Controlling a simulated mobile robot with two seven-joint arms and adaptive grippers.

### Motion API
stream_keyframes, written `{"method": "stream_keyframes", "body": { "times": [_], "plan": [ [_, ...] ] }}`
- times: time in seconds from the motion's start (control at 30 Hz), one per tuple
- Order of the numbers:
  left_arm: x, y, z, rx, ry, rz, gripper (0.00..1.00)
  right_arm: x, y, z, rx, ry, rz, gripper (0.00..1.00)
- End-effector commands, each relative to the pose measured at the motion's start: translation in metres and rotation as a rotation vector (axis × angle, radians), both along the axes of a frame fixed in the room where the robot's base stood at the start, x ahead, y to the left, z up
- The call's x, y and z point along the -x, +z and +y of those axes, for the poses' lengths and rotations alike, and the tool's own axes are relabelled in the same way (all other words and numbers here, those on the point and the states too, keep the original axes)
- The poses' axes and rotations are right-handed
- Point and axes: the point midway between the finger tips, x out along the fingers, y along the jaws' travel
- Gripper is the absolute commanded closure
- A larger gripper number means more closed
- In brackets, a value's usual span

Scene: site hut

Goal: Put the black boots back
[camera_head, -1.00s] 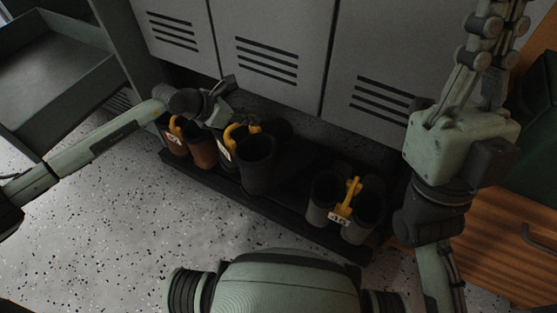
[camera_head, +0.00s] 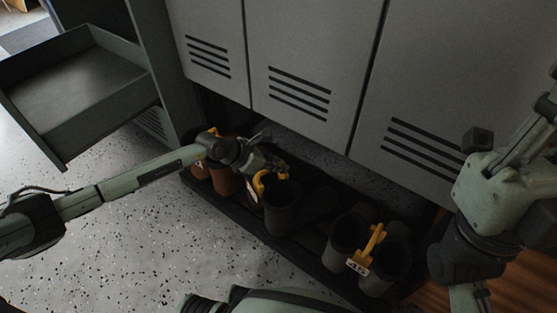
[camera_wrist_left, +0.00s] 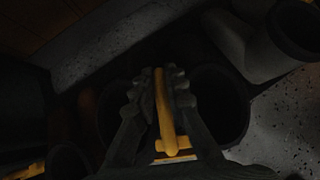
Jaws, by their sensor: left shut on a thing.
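My left gripper (camera_head: 268,163) reaches down over the boot rack. In the left wrist view its fingers (camera_wrist_left: 162,100) are shut on a yellow clip (camera_wrist_left: 165,125) between two dark boot openings. In the head view this is at the middle pair, the black boots (camera_head: 283,208), which have a yellow clip (camera_head: 260,183) and look upright on the rack; one boot is partly hidden by the gripper. My right gripper (camera_head: 535,130) is raised at the right edge, its fingers cut off by the frame.
The low dark rack (camera_head: 232,208) runs below grey lockers (camera_head: 290,75). Brown boots (camera_head: 222,180) stand on its left, grey boots (camera_head: 347,243) with a yellow clip (camera_head: 373,240) and number tag on its right. An open drawer (camera_head: 85,90) juts out at left. Speckled floor in front is clear.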

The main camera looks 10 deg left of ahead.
Motion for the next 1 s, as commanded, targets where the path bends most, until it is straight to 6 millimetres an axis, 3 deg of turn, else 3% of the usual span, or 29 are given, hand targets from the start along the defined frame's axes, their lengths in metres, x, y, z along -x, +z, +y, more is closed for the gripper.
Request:
{"method": "stream_keyframes", "body": {
  "times": [0.1, 0.5, 0.53, 0.67, 1.0],
  "plan": [
    [-0.002, -0.011, -0.002, 0.007, 0.002, -0.006, 1.00, -0.002, -0.001, 0.001, 0.013, 0.001, -0.013, 1.00],
    [-0.003, -0.015, -0.001, 0.006, 0.001, -0.008, 1.00, -0.001, 0.001, 0.001, 0.016, 0.001, -0.020, 1.00],
    [0.000, -0.018, 0.000, 0.001, 0.001, 0.000, 0.84, -0.002, 0.001, 0.002, 0.016, 0.000, -0.020, 1.00],
    [0.000, -0.018, 0.000, 0.001, 0.000, 0.001, 0.68, -0.002, 0.001, 0.001, 0.016, 0.000, -0.019, 1.00],
    [0.000, -0.014, 0.000, 0.001, 0.001, 0.000, 0.67, -0.002, 0.004, 0.001, 0.016, 0.000, -0.020, 1.00]
  ]
}}
